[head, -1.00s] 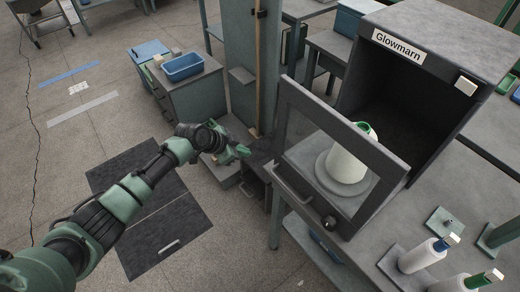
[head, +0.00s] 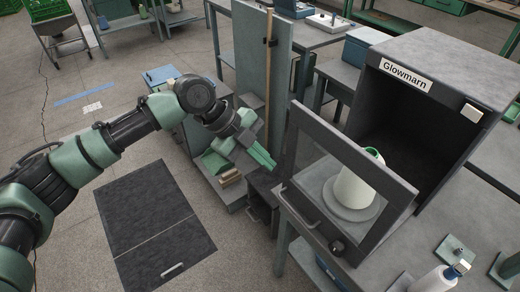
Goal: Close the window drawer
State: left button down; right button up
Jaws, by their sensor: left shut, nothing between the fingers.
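The window drawer (head: 352,241) is pulled out of the dark grey cabinet labelled Glowmarn (head: 440,48). Its upright front is a grey frame around a clear pane, with a bar handle (head: 299,207) and a dark round knob at the bottom. A white cone with a green top (head: 355,182) stands on a round disc (head: 350,205) behind the pane. My left gripper (head: 267,161) is shut and empty, apart from the window frame and to its left. It points toward the frame's left side. My right gripper is not in view.
The cabinet and drawer are on a grey table. A white bottle with a blue part (head: 434,279) stands on it at the front right.

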aim_at(301, 175)
pick_arm(q)
jog(key=shift+w+d+f+p, duration=0.45)
jog(key=shift+d+f, duration=0.25)
jog(key=shift+d, duration=0.35)
jog(key=shift+w+d+f+p, duration=0.4)
jog(key=shift+d+f, duration=0.25)
jog(key=shift+d, duration=0.4)
jog(key=shift+w+d+f+p, duration=0.35)
jog(key=shift+d+f+p, duration=0.25)
jog(key=shift+d, duration=0.45)
jog(key=shift+f, duration=0.1)
